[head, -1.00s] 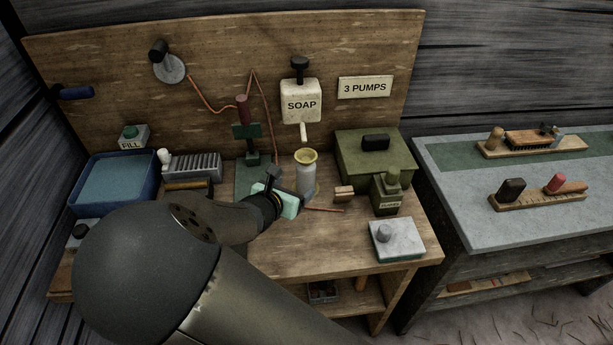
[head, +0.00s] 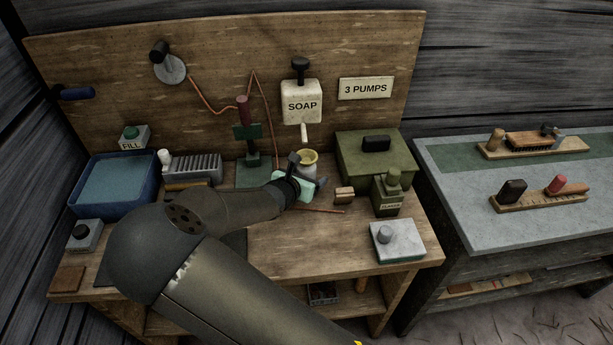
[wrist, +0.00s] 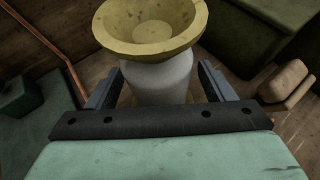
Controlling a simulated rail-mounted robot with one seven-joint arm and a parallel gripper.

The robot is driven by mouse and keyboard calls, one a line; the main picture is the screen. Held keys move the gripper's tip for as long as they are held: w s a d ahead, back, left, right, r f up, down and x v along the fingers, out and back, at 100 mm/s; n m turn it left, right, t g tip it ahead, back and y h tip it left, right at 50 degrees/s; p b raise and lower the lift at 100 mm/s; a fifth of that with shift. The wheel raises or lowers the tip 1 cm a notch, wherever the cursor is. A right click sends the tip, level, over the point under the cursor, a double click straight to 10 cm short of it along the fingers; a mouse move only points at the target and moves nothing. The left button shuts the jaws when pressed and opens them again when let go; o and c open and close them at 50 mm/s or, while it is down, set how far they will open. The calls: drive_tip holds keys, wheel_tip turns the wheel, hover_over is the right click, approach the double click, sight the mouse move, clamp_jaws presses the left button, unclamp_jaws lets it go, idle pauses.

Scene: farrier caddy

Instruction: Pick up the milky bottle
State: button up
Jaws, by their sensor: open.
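The milky bottle (wrist: 158,78) is a whitish, translucent bottle with a wide yellow funnel-like rim (wrist: 150,22) on top. It stands upright on the bench under the soap dispenser's spout, and its upper part shows in the head view (head: 307,167). My gripper (wrist: 160,82) is open, with one dark finger at the left and one at the right of the bottle's body, below the rim. I cannot tell whether either finger touches it. In the head view my gripper (head: 306,188) covers the bottle's lower part.
The soap dispenser (head: 301,101) hangs on the board above, its spout (head: 304,132) over the bottle. A green box (head: 362,160), a small green bottle (head: 387,195) and a wooden block (head: 344,195) stand to the right. A green stand (head: 254,172) is at the left.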

drive_tip(key=c, duration=1.4)
drive_tip(key=shift+r+p, duration=0.45)
drive_tip(key=shift+r, duration=0.15)
drive_tip(key=shift+s+a+r+p, duration=0.1)
drive_tip(key=shift+r+p, duration=0.25)
drive_tip(key=s+a+p, duration=0.2)
drive_tip(key=s+a, duration=0.4)
drive_tip(key=s, duration=0.7)
drive_tip(key=s+a+p, duration=0.3)
drive_tip(key=s+a, duration=0.3)
drive_tip(key=s, duration=0.8)
drive_tip(key=s+a+p, duration=0.3)
drive_tip(key=s+a, duration=0.4)
drive_tip(key=s, duration=0.6)
drive_tip(key=shift+s+f, duration=0.2)
drive_tip(key=shift+s, duration=0.1)
